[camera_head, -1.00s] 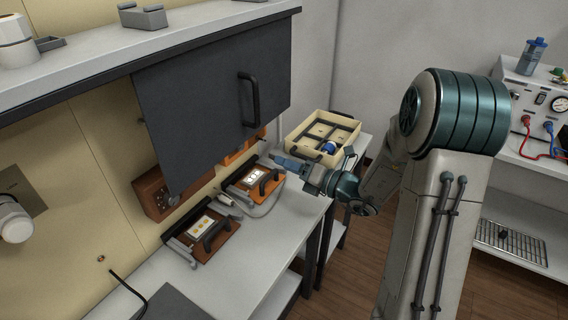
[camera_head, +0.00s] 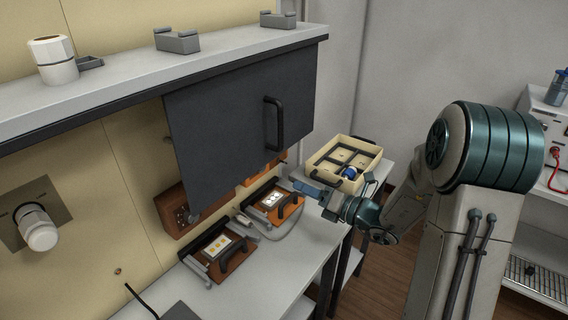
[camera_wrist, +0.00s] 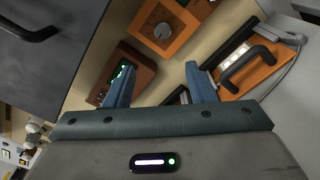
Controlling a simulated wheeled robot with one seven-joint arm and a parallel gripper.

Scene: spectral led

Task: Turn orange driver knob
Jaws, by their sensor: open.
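The orange driver box (camera_wrist: 166,28) has a round dark knob (camera_wrist: 164,31) on its face, at the top middle of the wrist view. In the head view the orange box (camera_head: 262,168) shows only in part, behind the lower edge of the dark hanging panel. My gripper (camera_wrist: 160,82) is open and empty, its two blue fingers apart and pointing toward the wall boxes. The knob lies beyond the fingertips and is not between them. In the head view my gripper (camera_head: 308,189) is above the bench, to the right of the boxes.
A dark panel with a handle (camera_head: 273,122) hangs over the boxes. A brown box with a green display (camera_wrist: 127,72) is beside the orange one. Two fixtures with black handles (camera_head: 230,250) (camera_head: 276,202) stand on the bench. A cream divided tray (camera_head: 344,157) is behind my gripper.

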